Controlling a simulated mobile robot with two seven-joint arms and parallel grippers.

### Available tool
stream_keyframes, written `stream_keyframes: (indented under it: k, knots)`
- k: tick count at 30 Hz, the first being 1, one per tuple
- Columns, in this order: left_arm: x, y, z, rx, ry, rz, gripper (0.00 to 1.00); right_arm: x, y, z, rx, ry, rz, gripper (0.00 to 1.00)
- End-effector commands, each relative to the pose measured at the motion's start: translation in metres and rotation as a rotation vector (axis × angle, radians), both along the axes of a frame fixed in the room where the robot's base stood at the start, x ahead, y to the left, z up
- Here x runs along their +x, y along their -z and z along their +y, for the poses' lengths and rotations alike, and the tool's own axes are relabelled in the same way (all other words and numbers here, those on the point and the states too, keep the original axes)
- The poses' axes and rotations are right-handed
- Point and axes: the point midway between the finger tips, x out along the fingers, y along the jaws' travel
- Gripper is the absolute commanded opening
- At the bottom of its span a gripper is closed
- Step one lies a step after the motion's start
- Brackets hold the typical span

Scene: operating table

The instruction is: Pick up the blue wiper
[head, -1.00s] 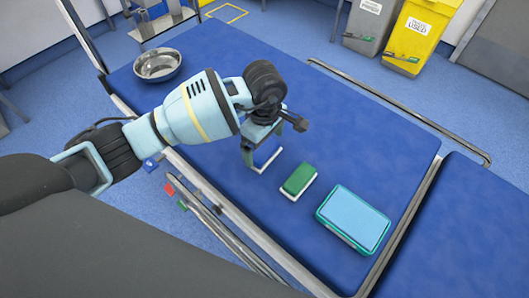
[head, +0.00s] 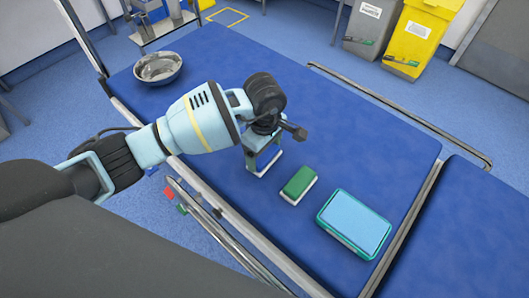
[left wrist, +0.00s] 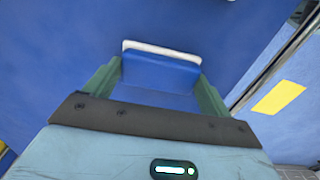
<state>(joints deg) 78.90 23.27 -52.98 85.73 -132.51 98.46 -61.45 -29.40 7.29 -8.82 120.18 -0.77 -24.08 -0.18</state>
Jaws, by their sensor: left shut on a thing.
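The blue wiper (left wrist: 160,72) has a blue body with a white edge. In the left wrist view it sits between the two green fingers of my left gripper (left wrist: 160,90). In the head view my left gripper (head: 264,160) points down over the blue table and is shut on the wiper, which also shows there (head: 267,157), partly hidden by the fingers. I cannot tell for sure whether the wiper touches the table. My right gripper is not in view.
A green wiper (head: 299,182) with a white base lies just right of the blue one. A teal box (head: 344,250) with a light blue top lies beyond it. A steel bowl (head: 158,68) stands at the table's far left. The table (head: 350,140) is clear behind the wipers.

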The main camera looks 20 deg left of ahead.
Motion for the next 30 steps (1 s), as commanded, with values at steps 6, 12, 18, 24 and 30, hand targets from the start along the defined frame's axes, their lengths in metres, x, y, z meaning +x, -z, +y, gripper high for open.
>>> stream_keyframes:
  k: [6, 12, 18, 24, 30]
  knots:
    - [0.001, -0.012, 0.000, 0.000, -0.001, -0.004, 0.60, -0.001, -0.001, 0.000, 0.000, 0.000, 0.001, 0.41]
    - [0.000, -0.039, 0.000, 0.000, 0.001, -0.004, 0.60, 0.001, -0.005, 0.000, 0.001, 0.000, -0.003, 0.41]
    - [-0.041, -0.040, 0.002, 0.002, 0.003, -0.002, 0.60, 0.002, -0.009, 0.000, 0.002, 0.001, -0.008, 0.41]
    - [-0.087, -0.044, 0.003, 0.000, 0.004, 0.000, 0.60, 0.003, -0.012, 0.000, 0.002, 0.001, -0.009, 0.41]
    - [-0.126, -0.047, 0.003, 0.001, 0.003, 0.001, 0.60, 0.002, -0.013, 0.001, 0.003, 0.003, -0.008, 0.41]
